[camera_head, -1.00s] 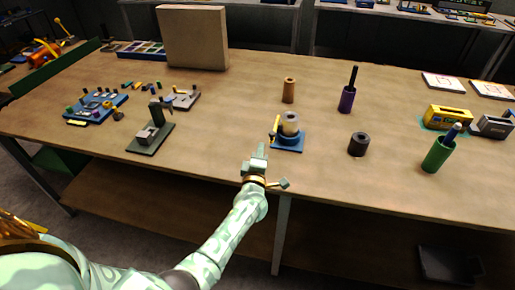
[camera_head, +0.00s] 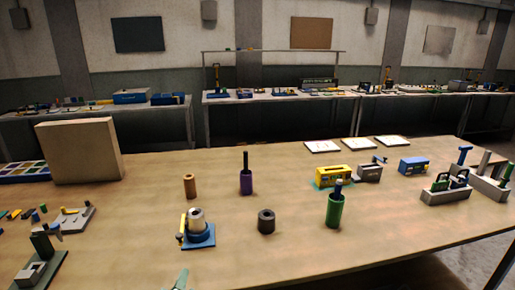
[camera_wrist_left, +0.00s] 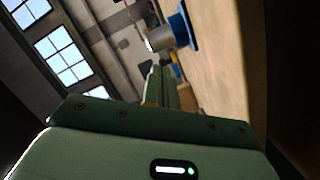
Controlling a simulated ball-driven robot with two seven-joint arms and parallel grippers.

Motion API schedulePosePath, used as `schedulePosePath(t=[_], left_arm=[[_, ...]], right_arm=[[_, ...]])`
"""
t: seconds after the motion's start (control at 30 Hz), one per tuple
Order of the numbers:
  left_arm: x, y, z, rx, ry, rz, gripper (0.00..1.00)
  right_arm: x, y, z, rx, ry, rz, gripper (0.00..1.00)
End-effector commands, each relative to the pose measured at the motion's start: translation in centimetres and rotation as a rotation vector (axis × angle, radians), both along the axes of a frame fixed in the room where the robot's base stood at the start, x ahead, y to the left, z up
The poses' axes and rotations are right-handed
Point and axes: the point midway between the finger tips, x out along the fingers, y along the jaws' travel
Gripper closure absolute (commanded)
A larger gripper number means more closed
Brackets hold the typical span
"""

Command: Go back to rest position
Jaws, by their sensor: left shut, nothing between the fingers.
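Only the tip of my left gripper (camera_head: 181,279) shows at the bottom edge of the head view. It is in front of the blue-based fixture with a pale cylinder (camera_head: 197,238) and apart from it. In the left wrist view the shut fingers (camera_wrist_left: 155,84) point away from the camera with nothing held. A blue base with a grey cylinder (camera_wrist_left: 180,32) shows past them, beside the wooden table. The rest of my left arm is hidden below the head view. My right gripper is not in view.
On the wooden table (camera_head: 300,240) stand a tan cylinder (camera_head: 190,187), a purple holder (camera_head: 246,182), a dark ring (camera_head: 266,221) and a green cup (camera_head: 334,211). A large tan block (camera_head: 80,152) is at the back left. The table's front right is clear.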

Motion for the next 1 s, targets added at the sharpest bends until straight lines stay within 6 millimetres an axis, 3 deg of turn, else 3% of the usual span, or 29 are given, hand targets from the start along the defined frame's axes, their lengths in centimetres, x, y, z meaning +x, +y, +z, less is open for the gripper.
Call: schedulePosePath(t=[0.1,0.2,0.5,0.8,1.0], left_arm=[[-6.1,-1.7,-1.7,0.453,0.213,-0.229,1.0],[-11.0,-1.5,-2.5,0.78,0.378,-0.367,1.0],[-21.3,2.5,-1.2,1.342,0.72,-0.555,1.0],[-28.9,7.0,2.9,1.677,1.004,-0.637,1.0],[-28.3,5.6,-3.8,1.616,1.005,-0.728,1.0]], right_arm=[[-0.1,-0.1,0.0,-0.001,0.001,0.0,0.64],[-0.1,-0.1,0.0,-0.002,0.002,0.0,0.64],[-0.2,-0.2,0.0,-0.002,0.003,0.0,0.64],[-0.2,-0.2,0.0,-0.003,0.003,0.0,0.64],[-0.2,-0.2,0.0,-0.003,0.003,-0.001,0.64]])
